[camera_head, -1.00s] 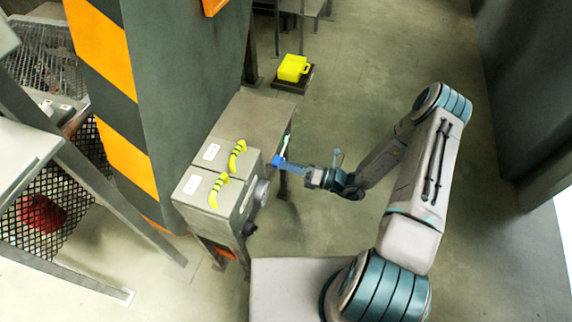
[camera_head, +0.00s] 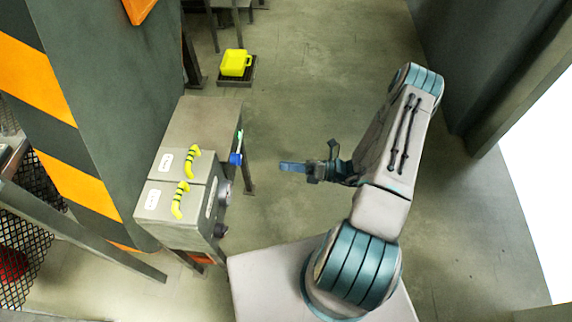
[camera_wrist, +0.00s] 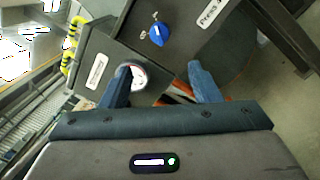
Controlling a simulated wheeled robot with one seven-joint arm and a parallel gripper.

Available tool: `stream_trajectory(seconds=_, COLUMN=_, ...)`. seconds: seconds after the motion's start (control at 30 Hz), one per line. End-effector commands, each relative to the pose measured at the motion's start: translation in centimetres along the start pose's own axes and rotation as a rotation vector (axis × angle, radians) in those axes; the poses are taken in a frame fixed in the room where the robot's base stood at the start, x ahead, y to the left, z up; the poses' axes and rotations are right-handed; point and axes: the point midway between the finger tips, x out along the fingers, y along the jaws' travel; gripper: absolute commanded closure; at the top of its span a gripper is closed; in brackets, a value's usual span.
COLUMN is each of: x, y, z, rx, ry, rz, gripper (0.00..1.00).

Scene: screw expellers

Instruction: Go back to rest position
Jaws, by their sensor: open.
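My gripper (camera_head: 283,166) is open and empty in the head view, to the right of the grey machine box and apart from it. In the wrist view its two blue fingers (camera_wrist: 165,85) are spread with nothing between them. The grey box (camera_head: 152,200) has two yellow-and-black striped handles (camera_head: 181,200) on top and a round gauge (camera_wrist: 136,76) on its front.
A yellow container (camera_head: 235,63) stands on a dark platform on the floor at the back. A striped orange-and-black pillar (camera_head: 60,130) rises at the left. Open floor (camera_head: 320,90) lies behind and right of the box. A dark wall (camera_head: 490,60) stands at right.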

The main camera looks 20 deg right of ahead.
Motion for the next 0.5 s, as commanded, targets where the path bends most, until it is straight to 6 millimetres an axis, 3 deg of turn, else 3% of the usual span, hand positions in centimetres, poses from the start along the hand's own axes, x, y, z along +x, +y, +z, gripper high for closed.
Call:
stream_trajectory(seconds=0.33, x=0.1, y=0.3, z=0.2, rx=-0.007, ry=0.008, rz=0.002, gripper=0.44)
stream_trajectory(seconds=0.5, x=0.7, y=3.0, z=2.0, rx=-0.103, ry=0.116, rz=0.025, gripper=0.44)
